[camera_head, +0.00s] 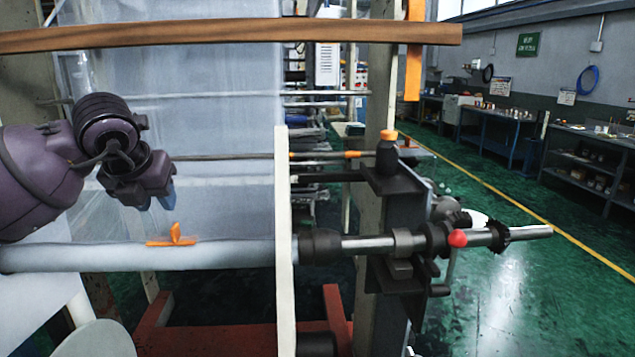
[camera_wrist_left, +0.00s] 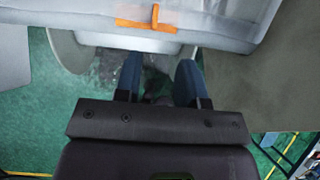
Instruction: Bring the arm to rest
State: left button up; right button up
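My left gripper (camera_head: 157,202) hangs from my purple arm at the left of the head view, above the film roll. In the left wrist view its two blue fingers (camera_wrist_left: 158,76) stand apart with nothing between them. An orange piece (camera_head: 172,241) lies on the film roll (camera_head: 230,254), with a part standing up from it. The gripper is above the orange piece and apart from it. The piece also shows in the left wrist view (camera_wrist_left: 140,20), beyond the fingertips. My right gripper is not in view.
A brown bar (camera_head: 230,33) crosses the top of the head view. A white upright (camera_head: 283,230) stands right of the gripper. A metal shaft with a red knob (camera_head: 457,238) sticks out to the right. Open green floor (camera_head: 510,290) lies beyond.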

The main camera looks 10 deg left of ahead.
pick_arm(q)
jog(key=s+d+f+g+h, duration=0.1)
jog(key=s+d+f+h, duration=0.3)
jog(key=d+f+h, duration=0.45)
jog(key=s+d+f+g+h, duration=0.1)
jog(key=s+d+f+h, duration=0.3)
jog(key=d+f+h, duration=0.5)
jog(key=s+a+f+n+t+y, duration=0.1)
jog(key=a+f+n+t+y, duration=0.45)
jog(key=n, duration=0.65)
jog(key=s+a+f+n+t+y, duration=0.15)
jog(key=f+n+t+y, duration=0.25)
jog(key=f+n+t, duration=0.45)
jog(key=s+a+f+n+g+y, duration=0.3)
jog(key=s+f+n+g+y, duration=0.3)
jog(key=s+f+n, duration=0.6)
notch_tip(320, 180, down, 4)
jog(key=shift+s+r+g+y, duration=0.15)
jog(key=shift+s+g+y, duration=0.3)
jog(key=shift+s, duration=0.25)
